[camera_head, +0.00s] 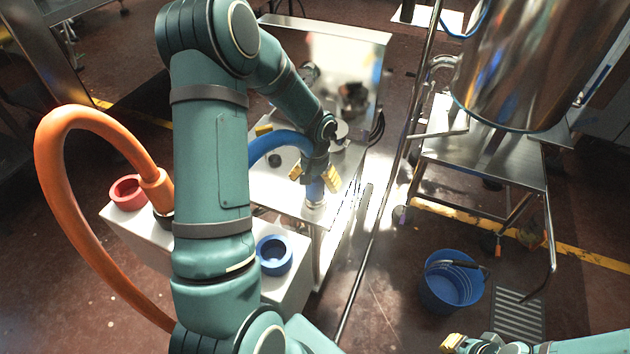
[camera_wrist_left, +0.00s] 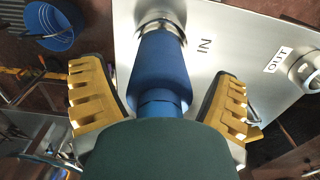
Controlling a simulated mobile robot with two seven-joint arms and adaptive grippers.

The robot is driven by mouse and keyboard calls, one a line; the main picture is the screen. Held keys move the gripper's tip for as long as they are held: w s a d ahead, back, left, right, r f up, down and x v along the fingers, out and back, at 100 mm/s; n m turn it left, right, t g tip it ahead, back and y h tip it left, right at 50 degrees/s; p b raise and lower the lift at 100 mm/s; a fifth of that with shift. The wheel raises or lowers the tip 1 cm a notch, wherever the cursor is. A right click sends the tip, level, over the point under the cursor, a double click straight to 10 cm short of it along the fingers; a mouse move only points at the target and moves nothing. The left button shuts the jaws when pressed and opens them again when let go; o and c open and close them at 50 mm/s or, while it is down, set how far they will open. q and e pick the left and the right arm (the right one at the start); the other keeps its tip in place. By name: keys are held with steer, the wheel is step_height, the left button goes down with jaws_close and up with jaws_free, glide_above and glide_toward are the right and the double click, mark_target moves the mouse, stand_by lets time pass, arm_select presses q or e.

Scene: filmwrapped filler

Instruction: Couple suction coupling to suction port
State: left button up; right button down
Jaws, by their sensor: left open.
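The blue suction coupling (camera_head: 315,190) stands at the front edge of the steel cart, at the lower end of the blue hose (camera_head: 278,144). In the left wrist view the coupling (camera_wrist_left: 158,72) is in line with the metal suction port (camera_wrist_left: 160,24), beside the label IN, and its end appears to meet the port's ring. In the head view the port (camera_head: 315,205) shows just below the coupling. My left gripper (camera_head: 314,177) is open, its yellow fingers on both sides of the coupling and apart from it. My right gripper (camera_head: 452,343) is partly cut off at the bottom edge.
The blue ring holder (camera_head: 273,256) is empty on a white box. An orange hose (camera_head: 50,150) arcs at left beside a red ring holder (camera_head: 127,192). An OUT port (camera_wrist_left: 306,72) is right of IN. A blue bucket (camera_head: 452,285) and steel tank (camera_head: 540,60) stand right.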

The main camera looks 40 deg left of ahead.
arm_select(q)
step_height(320, 180, up, 12)
stand_by(0.5)
steer(key=shift+f, duration=0.1)
